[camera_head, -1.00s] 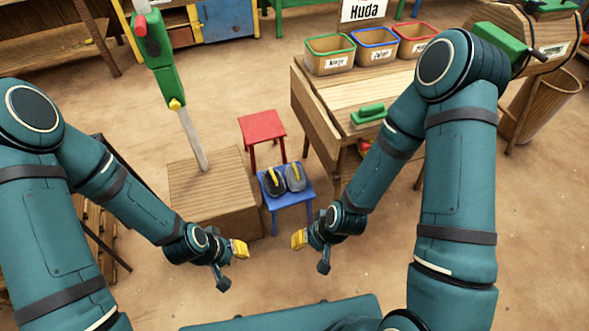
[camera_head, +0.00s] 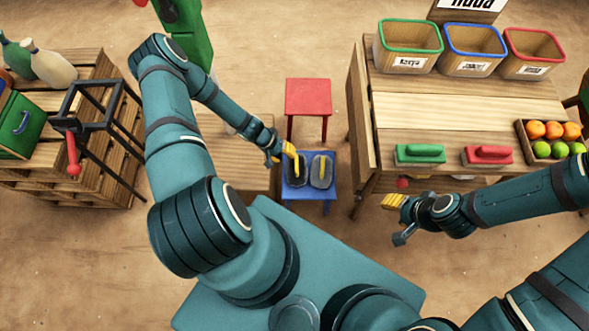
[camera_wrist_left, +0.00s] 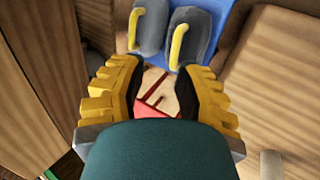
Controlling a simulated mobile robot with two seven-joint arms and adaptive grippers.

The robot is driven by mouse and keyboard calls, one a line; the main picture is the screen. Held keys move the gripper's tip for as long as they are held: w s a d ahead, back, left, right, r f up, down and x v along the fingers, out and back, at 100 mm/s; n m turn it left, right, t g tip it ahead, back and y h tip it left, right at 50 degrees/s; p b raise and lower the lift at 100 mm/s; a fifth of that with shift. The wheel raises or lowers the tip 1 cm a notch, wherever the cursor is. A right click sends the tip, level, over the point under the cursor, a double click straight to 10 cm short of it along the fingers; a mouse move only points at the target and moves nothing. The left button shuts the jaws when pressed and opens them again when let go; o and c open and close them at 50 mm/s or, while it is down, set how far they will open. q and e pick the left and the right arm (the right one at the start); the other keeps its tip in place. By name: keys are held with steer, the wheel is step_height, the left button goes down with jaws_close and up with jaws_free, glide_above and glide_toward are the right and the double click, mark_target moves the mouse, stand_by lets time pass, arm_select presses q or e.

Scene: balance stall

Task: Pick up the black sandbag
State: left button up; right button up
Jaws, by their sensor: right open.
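The black sandbag (camera_head: 296,170) has a yellow handle and lies on the left of the small blue stool (camera_head: 298,192). A grey sandbag (camera_head: 322,173) with a yellow handle lies beside it on the right. My left gripper (camera_head: 283,154) is at the black sandbag's left and hides part of it. In the left wrist view its fingers (camera_wrist_left: 160,82) are spread with nothing between them. Both bags show past the fingertips there; the black one seems to be the right one (camera_wrist_left: 200,28). My right gripper (camera_head: 396,203) is open and empty, right of the stool.
A red stool (camera_head: 307,98) stands behind the blue one. A wooden box (camera_head: 240,180) is close on the left. A wooden table (camera_head: 440,110) with bins, red and green blocks and a fruit crate stands on the right.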

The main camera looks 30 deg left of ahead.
mark_target(296, 163)
arm_select(q)
steer(key=shift+n+t, duration=0.4)
steer(key=shift+t, duration=0.1)
steer(key=w+f, duration=0.1)
steer(key=f, duration=0.2)
steer(key=w+f+b, duration=0.1)
steer(key=f, duration=0.2)
steer(key=w+f+b, duration=0.1)
steer(key=f, duration=0.2)
steer(key=shift+a+f, duration=0.1)
steer(key=shift+f, duration=0.3)
steer(key=shift+b+x, duration=1.1)
steer(key=shift+x, duration=1.55)
arm_select(e)
steer(key=f, duration=0.1)
steer(key=w+f, duration=0.1)
steer(key=f, duration=0.1)
steer(key=shift+w+d+f, duration=0.25)
steer(key=shift+d+f, duration=0.05)
steer(key=shift+f, duration=0.1)
arm_select(q)
jaws_close()
